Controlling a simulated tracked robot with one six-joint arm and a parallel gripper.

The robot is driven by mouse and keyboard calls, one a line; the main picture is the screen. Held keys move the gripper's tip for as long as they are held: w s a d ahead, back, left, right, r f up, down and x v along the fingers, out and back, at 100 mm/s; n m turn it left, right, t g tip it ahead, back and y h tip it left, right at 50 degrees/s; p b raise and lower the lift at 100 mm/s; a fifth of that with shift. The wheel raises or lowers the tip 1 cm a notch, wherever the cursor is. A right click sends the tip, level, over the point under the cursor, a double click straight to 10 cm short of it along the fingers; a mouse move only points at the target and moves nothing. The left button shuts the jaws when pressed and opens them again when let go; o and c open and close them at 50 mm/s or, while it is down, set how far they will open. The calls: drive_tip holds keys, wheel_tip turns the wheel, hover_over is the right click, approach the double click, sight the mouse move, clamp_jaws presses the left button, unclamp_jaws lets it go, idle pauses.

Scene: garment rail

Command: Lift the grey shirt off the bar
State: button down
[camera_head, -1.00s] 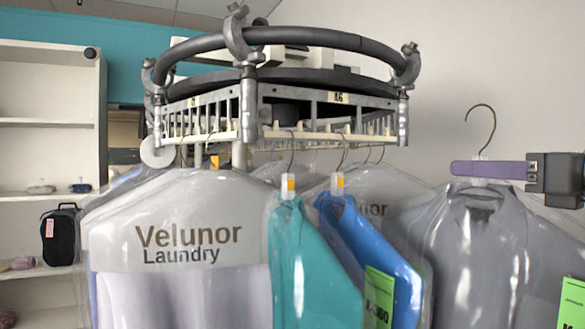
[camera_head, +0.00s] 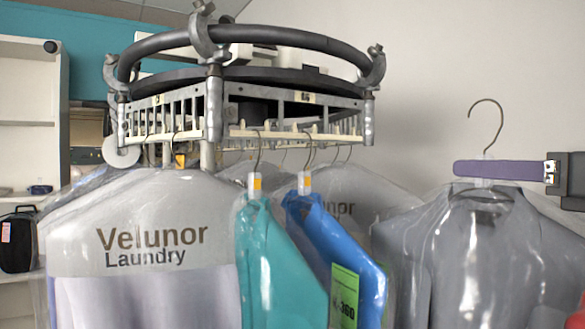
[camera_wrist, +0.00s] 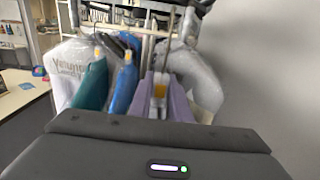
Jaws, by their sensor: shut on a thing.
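The grey shirt (camera_head: 475,255) hangs in clear plastic at the right of the head view. Its hanger hook (camera_head: 487,125) stands up in free air, right of the rail and touching no bar. My gripper (camera_head: 466,168), with purple fingers, is shut across the hanger's neck just below the hook. In the wrist view, my gripper (camera_wrist: 160,92) has its fingers on both sides of the neck, with an orange tag between them. The bar of the round rail (camera_head: 290,136) is to the left. The shirt's lower part is cut off by the frame.
A teal garment (camera_head: 268,265), a blue garment (camera_head: 330,250) and a white "Velunor Laundry" bag (camera_head: 145,220) hang on the rail, left of the shirt. More bagged garments sit behind. A red thing (camera_head: 578,312) shows at the lower right edge. The wall above right is bare.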

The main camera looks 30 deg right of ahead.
drive_tip(key=shift+s+d, duration=0.1)
drive_tip(key=shift+s, duration=2.5)
